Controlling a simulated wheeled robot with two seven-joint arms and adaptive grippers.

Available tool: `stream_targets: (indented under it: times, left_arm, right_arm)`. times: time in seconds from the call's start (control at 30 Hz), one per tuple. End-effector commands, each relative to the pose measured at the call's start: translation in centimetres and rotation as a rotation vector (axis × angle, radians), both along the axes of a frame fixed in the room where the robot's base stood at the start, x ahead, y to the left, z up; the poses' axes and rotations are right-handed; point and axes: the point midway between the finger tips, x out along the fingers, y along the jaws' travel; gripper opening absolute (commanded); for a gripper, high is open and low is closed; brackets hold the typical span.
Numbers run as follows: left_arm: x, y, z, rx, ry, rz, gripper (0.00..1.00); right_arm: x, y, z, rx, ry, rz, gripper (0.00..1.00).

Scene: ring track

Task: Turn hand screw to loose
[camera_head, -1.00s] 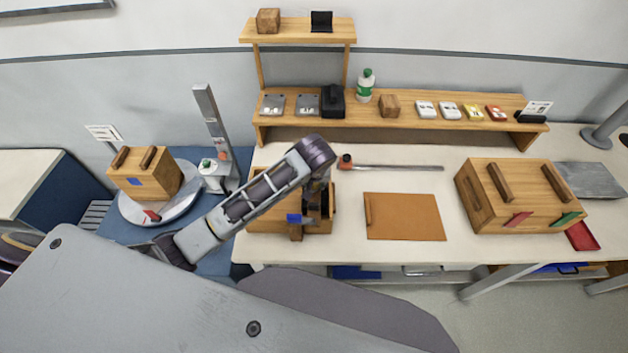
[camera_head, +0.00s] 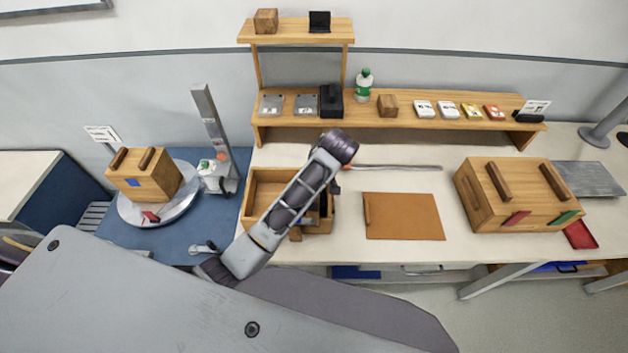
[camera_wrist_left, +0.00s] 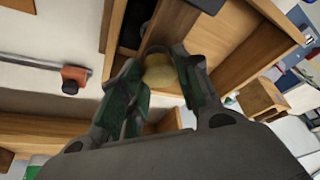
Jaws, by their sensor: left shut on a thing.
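My left gripper (camera_wrist_left: 160,70) points down at the open wooden box (camera_head: 247,196). In the left wrist view its two dark green fingers are closed on a rounded tan knob, which looks like the hand screw (camera_wrist_left: 159,74). The knob sits between the fingertips, close to the wooden walls of the box (camera_wrist_left: 232,35). In the head view my left forearm covers the fingers, the knob and part of the box. How far the screw is turned cannot be told. My right gripper is not in view.
A long metal bar (camera_head: 405,168) lies behind the brown board (camera_head: 404,217); its orange head (camera_wrist_left: 75,75) is close beside my fingers. A large wooden box (camera_head: 515,190) stands right. A shelf (camera_head: 435,122) runs along the back. The front bench edge right of my arm is clear.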

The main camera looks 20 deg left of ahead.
Motion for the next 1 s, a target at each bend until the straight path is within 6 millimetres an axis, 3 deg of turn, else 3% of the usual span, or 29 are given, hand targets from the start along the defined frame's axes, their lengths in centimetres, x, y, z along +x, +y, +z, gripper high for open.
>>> stream_targets:
  times: [0.7,0.73,0.9,1.0]
  left_arm:
    - [0.08,0.01,0.06,0.002,-0.002,0.088,0.09]
    - [0.08,0.01,0.06,0.002,-0.002,0.088,0.34]
    - [0.07,0.00,0.05,0.002,-0.002,0.087,0.54]
    - [0.05,-0.01,0.03,0.001,-0.001,0.087,0.54]
  right_arm:
    - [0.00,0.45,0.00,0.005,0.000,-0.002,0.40]
    - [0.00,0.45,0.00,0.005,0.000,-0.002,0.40]
    - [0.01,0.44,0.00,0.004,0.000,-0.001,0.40]
    - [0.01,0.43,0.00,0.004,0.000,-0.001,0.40]
